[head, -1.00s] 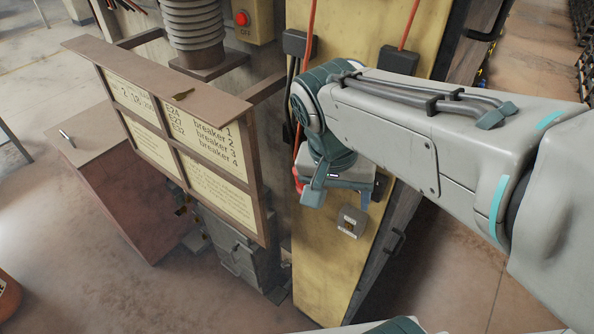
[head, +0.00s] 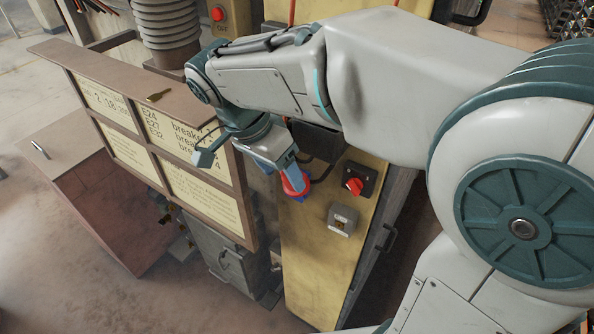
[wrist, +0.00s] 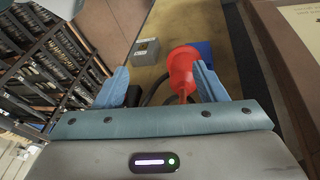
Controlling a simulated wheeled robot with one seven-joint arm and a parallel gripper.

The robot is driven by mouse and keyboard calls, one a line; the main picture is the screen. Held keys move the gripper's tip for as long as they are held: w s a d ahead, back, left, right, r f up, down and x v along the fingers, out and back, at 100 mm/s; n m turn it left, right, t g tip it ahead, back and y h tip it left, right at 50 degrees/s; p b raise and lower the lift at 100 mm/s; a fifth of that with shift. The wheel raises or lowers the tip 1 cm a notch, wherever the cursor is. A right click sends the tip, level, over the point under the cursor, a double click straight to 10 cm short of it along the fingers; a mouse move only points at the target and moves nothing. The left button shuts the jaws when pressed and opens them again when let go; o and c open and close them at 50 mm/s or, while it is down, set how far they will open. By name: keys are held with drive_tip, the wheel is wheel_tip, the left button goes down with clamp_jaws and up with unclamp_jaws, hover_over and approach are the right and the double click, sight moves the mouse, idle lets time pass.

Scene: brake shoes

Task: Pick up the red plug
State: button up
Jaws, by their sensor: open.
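The red plug (head: 294,186) is at the yellow panel, partly hidden behind my gripper in the head view. In the wrist view the red plug (wrist: 182,68) points toward the camera, between the fingers and much closer to the right finger. A blue patch (wrist: 205,50) shows just behind it; I cannot tell if it is the plug's socket. My gripper (wrist: 160,76) is open and empty, with its fingers on either side of the plug. I cannot tell whether the right finger touches it.
A grey box (head: 343,219) and a red rotary switch (head: 354,186) are on the yellow panel (head: 315,265), right of the plug. A brown sign frame (head: 150,150) stands close at the left of my gripper. A dark cable (wrist: 155,88) curves behind the plug.

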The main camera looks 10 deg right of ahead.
drive_tip(key=shift+m+t+h, duration=0.3)
drive_tip(key=shift+m+t, duration=0.1)
drive_tip(key=shift+t, duration=0.1)
drive_tip(key=w+f+b, duration=0.1)
drive_tip(key=f, duration=0.1)
drive_tip(key=w+d+f+b, duration=0.1)
drive_tip(key=w+f+b, duration=0.1)
drive_tip(key=f, duration=0.1)
drive_tip(key=w+d+f+b, duration=0.1)
drive_tip(key=w+f+b, duration=0.1)
drive_tip(key=f, duration=0.1)
drive_tip(key=shift+d, duration=0.25)
drive_tip(key=shift+s+r, duration=0.1)
drive_tip(key=c, duration=1)
